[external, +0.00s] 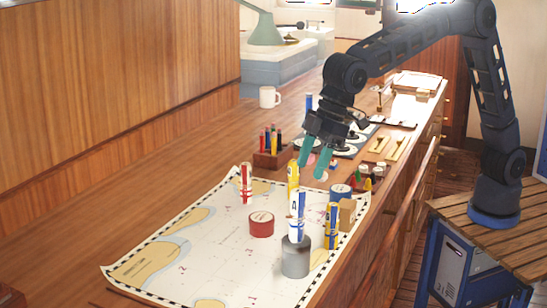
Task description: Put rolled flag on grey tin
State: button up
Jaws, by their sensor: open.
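A grey tin (295,262) stands on the chart near its front right edge. A white and blue rolled flag (297,215) appears to stand upright on its top. A yellow rolled flag (293,181) is upright just behind. A yellow and blue rolled flag (332,226) stands to the right of the tin, and a red and white rolled flag (246,183) stands at the back left of the chart. My gripper (312,167) has teal fingers spread apart with nothing between them.
A red tin (261,226), a blue tin (341,193) and a tan block (348,212) are close by. A pencil holder (270,158) is behind the chart (205,250). A white mug (269,97) stands farther back. The chart's left side is clear.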

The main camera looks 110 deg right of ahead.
jog(key=s+d+r, duration=0.3)
jog(key=s, duration=0.6)
jog(key=s+d+r, duration=0.3)
jog(key=s+d, duration=0.1)
jog(key=s, duration=0.6)
jog(key=s+d+r, duration=0.3)
jog(key=s, duration=0.6)
jog(key=s+d+f, duration=0.2)
jog(key=s+f, duration=0.1)
jog(key=s, duration=0.6)
jog(key=s+d+f, duration=0.1)
jog(key=s+f, duration=0.2)
jog(key=s, duration=0.6)
jog(key=s+d+f+m, duration=0.1)
jog(key=s+d+f, duration=0.1)
jog(key=s, duration=0.7)
jog(key=shift+d+f+h, duration=0.3)
jog(key=shift+d+f, duration=0.05)
jog(key=shift+f, duration=0.3)
